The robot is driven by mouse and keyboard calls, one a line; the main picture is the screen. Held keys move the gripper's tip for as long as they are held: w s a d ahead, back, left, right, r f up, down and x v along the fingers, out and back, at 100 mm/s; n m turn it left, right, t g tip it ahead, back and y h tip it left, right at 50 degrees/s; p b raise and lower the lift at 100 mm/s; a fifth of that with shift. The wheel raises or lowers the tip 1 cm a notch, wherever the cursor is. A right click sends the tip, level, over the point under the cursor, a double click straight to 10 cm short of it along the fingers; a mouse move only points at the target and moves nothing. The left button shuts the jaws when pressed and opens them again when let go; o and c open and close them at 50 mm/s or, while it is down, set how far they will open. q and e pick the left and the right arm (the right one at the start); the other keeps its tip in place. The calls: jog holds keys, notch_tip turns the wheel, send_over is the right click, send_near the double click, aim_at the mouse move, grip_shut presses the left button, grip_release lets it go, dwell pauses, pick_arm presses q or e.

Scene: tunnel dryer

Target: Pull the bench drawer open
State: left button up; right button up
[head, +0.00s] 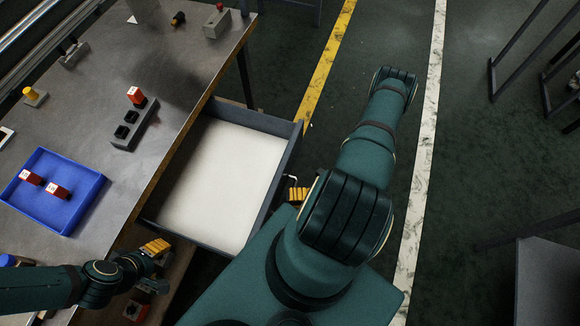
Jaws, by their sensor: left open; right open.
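The bench drawer (222,170) stands pulled out from under the grey metal bench (185,75). Its pale inside is empty. A small metal handle (291,181) shows at the drawer's front edge. My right gripper (298,194) is just outside that front, at the handle; only its yellow finger part shows and my own arm hides the rest. I cannot see whether it touches the handle. My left gripper (157,248) is open and empty by the drawer's near left corner, beside the bench edge.
Open floor with yellow (326,62) and white lines lies to the right.

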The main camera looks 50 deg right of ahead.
jog(key=v, duration=1.2)
dwell(0.3)
